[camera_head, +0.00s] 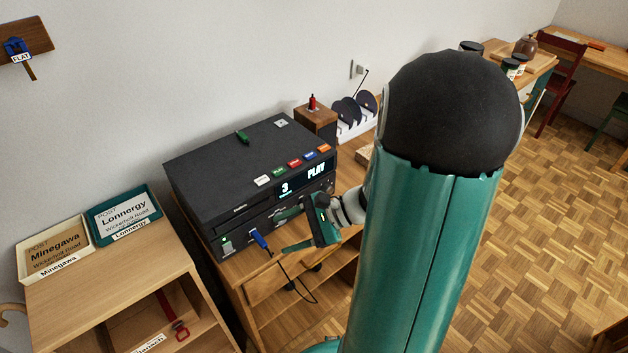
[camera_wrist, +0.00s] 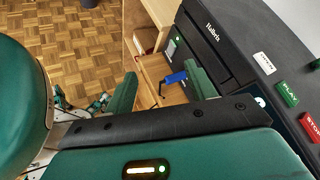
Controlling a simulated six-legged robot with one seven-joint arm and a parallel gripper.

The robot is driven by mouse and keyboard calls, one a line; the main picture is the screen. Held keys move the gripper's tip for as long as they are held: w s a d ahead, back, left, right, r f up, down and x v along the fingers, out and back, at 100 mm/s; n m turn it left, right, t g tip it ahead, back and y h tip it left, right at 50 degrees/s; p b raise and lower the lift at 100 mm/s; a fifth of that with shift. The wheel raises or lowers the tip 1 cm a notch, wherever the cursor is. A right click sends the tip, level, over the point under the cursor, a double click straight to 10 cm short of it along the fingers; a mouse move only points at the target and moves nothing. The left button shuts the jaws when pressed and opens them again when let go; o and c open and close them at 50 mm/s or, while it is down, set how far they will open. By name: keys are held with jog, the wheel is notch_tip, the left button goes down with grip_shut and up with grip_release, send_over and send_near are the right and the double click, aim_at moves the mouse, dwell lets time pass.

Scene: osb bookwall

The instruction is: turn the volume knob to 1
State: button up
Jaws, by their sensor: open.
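The black player (camera_head: 225,165) sits on a wooden cabinet, with a lit "3" and "PLAY" on its front display (camera_head: 300,183). In the wrist view its front (camera_wrist: 215,50) bears the name Halbrix. I cannot make out the volume knob in either view; my gripper and arm cover part of the player's front. My gripper (camera_head: 282,231) is in front of the player's lower front, with its fingers apart and nothing held. In the wrist view, a blue plug (camera_wrist: 174,78) shows between the open fingers (camera_wrist: 161,72), beyond them.
Coloured buttons (camera_head: 294,163) line the player's top front edge. The blue plug (camera_head: 259,239) has a dark cord hanging past the cabinet edge. A wooden block with a red-topped item (camera_head: 312,105) and a disc rack (camera_head: 355,118) stand behind. Post trays (camera_head: 125,215) are at left.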

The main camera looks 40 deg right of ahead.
jog(key=d+f+m+t+h, duration=0.3)
jog(key=d+f+m+t, duration=0.2)
jog(key=d+m+t, duration=0.5)
jog(key=m+t+h, duration=0.1)
jog(key=m+h, duration=0.6)
send_near(327, 191)
jog(key=w, duration=0.2)
jog(key=w+f, duration=0.1)
jog(key=w, duration=0.5)
jog(key=shift+w+d+f, duration=0.2)
jog(key=shift+w+d, duration=0.05)
jog(key=shift+d, duration=0.1)
jog(key=c, duration=1)
